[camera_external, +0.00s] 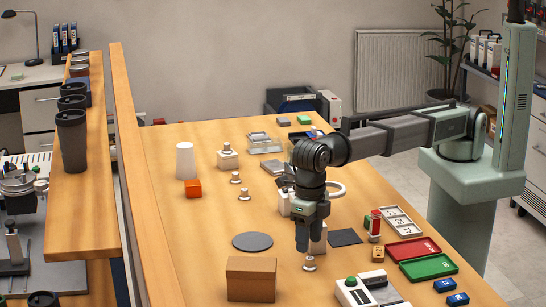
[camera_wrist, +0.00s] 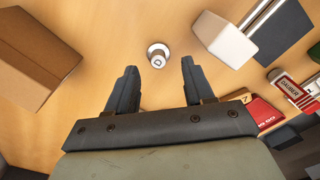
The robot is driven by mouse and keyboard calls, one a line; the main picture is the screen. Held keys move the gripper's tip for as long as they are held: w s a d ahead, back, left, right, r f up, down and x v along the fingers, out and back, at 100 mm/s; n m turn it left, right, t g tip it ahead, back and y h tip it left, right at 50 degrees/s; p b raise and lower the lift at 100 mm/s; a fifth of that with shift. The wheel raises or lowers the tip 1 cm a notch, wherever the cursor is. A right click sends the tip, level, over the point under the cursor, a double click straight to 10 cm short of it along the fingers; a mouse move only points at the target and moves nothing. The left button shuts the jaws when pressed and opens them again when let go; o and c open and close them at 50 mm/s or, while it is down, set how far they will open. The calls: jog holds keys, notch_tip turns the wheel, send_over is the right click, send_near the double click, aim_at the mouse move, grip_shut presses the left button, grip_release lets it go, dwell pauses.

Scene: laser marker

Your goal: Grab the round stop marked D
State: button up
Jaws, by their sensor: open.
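The round stop marked D (camera_wrist: 158,58) stands on the table, a small pale knob on a metal disc with a dark D on top. In the wrist view it lies between and just beyond my two fingertips, not touched by them. In the external view the stop (camera_external: 310,264) is just below and right of my fingers. My gripper (camera_wrist: 158,68) is open and empty, pointing down above the table; in the external view my gripper (camera_external: 302,247) hangs near the stop. Two similar stops, one (camera_external: 236,178) and another (camera_external: 244,194), stand farther back; their letters are too small to read.
A cardboard box (camera_external: 251,279) stands left of the stop and also shows in the wrist view (camera_wrist: 35,57). A white block (camera_wrist: 224,39) stands to the right. A dauber (camera_wrist: 287,84), red tray (camera_external: 412,249) and green tray (camera_external: 428,267) lie farther right. A grey disc (camera_external: 252,241) lies behind.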

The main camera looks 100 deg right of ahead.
aim_at(309, 258)
jog(key=f, duration=0.5)
jog(key=shift+a, duration=0.3)
grip_shut()
